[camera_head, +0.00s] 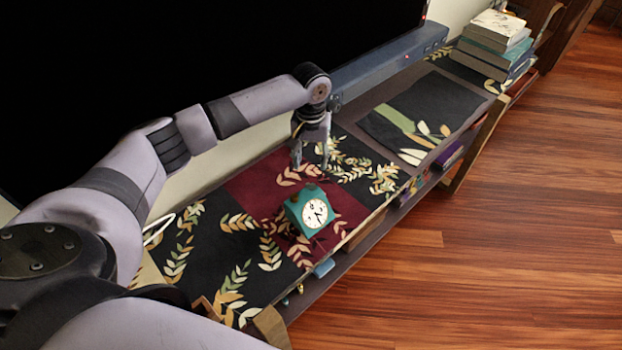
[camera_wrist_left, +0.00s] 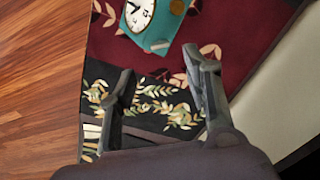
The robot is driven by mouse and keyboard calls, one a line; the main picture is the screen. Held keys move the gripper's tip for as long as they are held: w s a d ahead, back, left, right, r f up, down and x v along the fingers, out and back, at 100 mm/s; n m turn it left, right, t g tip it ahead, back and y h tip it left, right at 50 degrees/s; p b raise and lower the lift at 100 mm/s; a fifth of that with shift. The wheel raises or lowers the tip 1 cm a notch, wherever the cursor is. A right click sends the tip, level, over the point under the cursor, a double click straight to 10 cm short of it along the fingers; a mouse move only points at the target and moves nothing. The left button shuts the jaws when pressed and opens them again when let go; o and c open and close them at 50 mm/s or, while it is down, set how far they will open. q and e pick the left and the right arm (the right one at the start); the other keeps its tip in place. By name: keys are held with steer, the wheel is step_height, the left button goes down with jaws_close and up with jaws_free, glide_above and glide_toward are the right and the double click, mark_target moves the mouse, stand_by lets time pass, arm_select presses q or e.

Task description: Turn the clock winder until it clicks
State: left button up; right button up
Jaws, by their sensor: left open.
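A small teal clock (camera_head: 295,214) with a white face stands on the dark red part of the patterned runner. My left gripper (camera_head: 311,166) points down just behind it, with its fingers apart and nothing between them. In the left wrist view the clock (camera_wrist_left: 157,33) lies beyond the fingertips of the left gripper (camera_wrist_left: 159,62), apart from them. A small round brownish part (camera_wrist_left: 178,7) shows on the clock there; I cannot tell for sure that it is the winder. My right gripper is out of view.
The patterned runner (camera_head: 225,272) covers a long low shelf. A blue-grey bar (camera_head: 390,68) runs along the back under a large black screen (camera_head: 200,70). Books (camera_head: 490,58) are stacked at the far end. The wooden floor (camera_head: 510,220) is clear in front.

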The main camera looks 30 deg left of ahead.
mark_target(311, 184)
arm_select(q)
step_height(311, 184, down, 9)
steer(key=shift+f, duration=0.3)
jaws_close()
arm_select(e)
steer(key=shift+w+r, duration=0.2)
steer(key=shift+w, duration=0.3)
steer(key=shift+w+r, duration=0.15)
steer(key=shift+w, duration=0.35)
